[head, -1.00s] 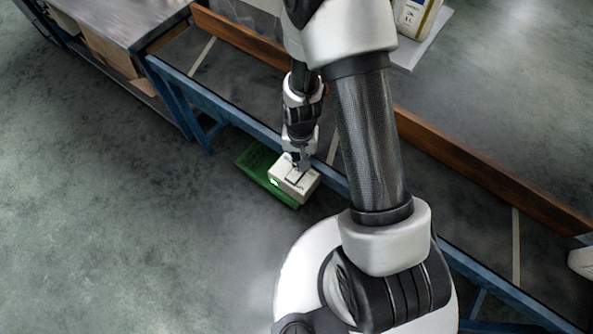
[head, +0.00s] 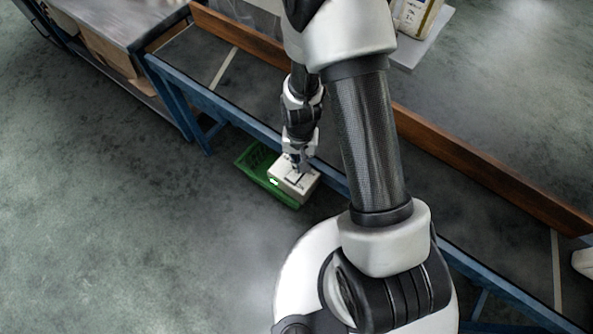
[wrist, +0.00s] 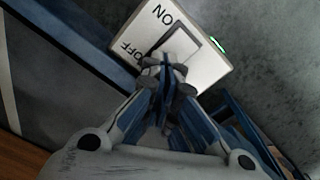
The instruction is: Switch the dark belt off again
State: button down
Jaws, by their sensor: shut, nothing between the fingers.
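The dark belt (head: 250,82) runs diagonally between a blue frame rail and a brown board, with pale stripes across it. A white switch box (head: 288,184) sits at the belt's near side. It shows ON and OFF lettering and a rocker in the wrist view (wrist: 205,70). A green light (wrist: 217,43) on its side is lit. My gripper (head: 299,172) is shut and empty, pointing down over the box. In the wrist view its fingertips (wrist: 165,75) are at the OFF end of the rocker and hide part of it. I cannot tell whether they touch.
The blue rail (head: 225,110) runs close to my gripper. A metal table (head: 115,22) stands at upper left, and a white container (head: 417,18) at the top right. The floor at lower left is clear.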

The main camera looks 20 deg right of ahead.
jog(key=shift+f, duration=0.4)
jog(key=shift+r+p, duration=2.4)
jog(key=shift+r, duration=1.15)
jog(key=shift+w+r, duration=0.1)
jog(key=shift+r, duration=0.15)
notch_tip(320, 180, up, 20)
jog(key=s+n+t, duration=0.2)
jog(key=s+r+n+t, duration=0.2)
jog(key=s+r, duration=1.1)
jog(key=shift+r+n+t, duration=0.2)
jog(key=shift+n+t, duration=0.1)
jog(key=shift+n, duration=0.1)
